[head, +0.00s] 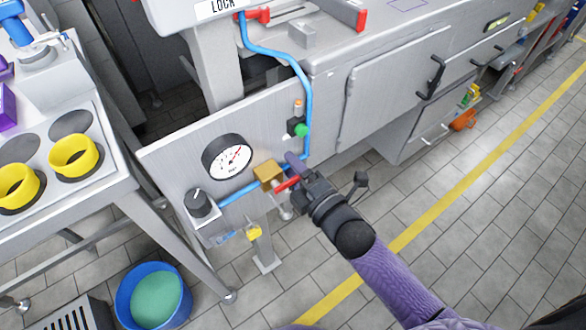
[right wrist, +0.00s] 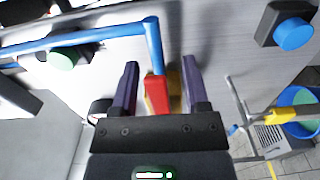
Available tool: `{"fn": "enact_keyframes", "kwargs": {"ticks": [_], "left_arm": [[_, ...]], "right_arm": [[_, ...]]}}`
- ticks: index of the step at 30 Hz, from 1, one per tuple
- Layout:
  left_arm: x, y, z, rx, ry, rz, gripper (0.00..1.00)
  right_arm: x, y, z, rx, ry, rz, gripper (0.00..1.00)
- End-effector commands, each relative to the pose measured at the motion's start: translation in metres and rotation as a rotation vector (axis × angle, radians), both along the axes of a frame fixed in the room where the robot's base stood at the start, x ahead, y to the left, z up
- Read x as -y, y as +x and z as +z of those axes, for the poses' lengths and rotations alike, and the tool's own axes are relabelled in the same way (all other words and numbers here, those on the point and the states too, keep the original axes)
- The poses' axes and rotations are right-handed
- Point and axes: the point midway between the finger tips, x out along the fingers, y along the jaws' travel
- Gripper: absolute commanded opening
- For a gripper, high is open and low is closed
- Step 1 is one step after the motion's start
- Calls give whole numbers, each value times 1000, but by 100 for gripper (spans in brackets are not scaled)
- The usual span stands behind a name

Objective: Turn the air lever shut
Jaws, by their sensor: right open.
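The red air lever (head: 287,184) sits at a brass valve block (head: 267,174) on the blue air pipe (head: 238,194), low on a grey panel. My right gripper (head: 292,172) is at the lever, coming from the lower right. In the right wrist view the gripper (right wrist: 160,85) is open, with its two purple fingers on either side of the red lever (right wrist: 156,96). Gaps show between the lever and both fingers. The brass valve (right wrist: 175,90) is partly hidden behind the lever. My left gripper is not in view.
The panel holds a round pressure gauge (head: 227,157), a black knob (head: 199,203) and a green button (head: 302,130) near the lever. A table with yellow rings (head: 73,157) stands left. A blue bucket (head: 153,296) is on the floor.

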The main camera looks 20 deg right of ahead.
Motion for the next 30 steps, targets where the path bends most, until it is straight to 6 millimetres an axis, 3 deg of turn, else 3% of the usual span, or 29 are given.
{"fn": "enact_keyframes", "kwargs": {"ticks": [7, 15, 30], "left_arm": [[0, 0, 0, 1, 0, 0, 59], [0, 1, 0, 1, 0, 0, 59], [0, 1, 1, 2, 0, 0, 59]], "right_arm": [[0, 1, 1, 0, 1, 0, 59], [0, 1, 1, 0, 1, -1, 2], [0, 1, -2, -20, 54, -1, 0]]}}
